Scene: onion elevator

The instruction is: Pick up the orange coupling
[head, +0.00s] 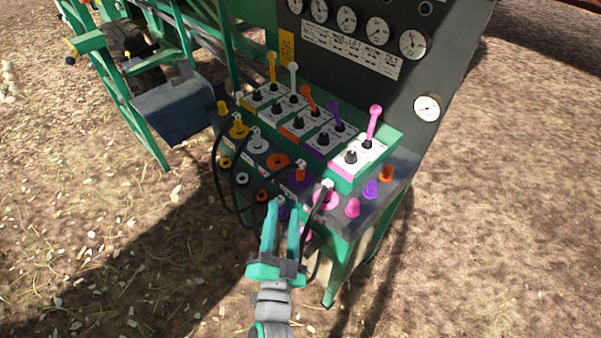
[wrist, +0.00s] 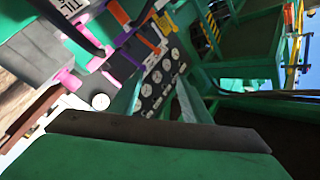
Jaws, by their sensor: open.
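An orange coupling (head: 301,174) stands on the sloped lower panel of the green machine in the head view, near the middle of the row of coloured fittings. My gripper (head: 284,208) is open, with its two teal fingers pointing up toward the panel, just below and slightly left of this coupling. I see nothing between the fingers. Whether a finger touches the panel's front edge cannot be told. In the wrist view, orange parts (wrist: 120,13) show near the top; I cannot tell which one is the coupling.
A black hose with a pale end (head: 327,185) runs close to the right of my gripper. A yellow coupling (head: 238,128) with hoses stands at the left. Pink (head: 352,207), purple (head: 371,188) and orange (head: 386,173) caps line the right side. Levers (head: 374,120) rise behind. Open ground lies right.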

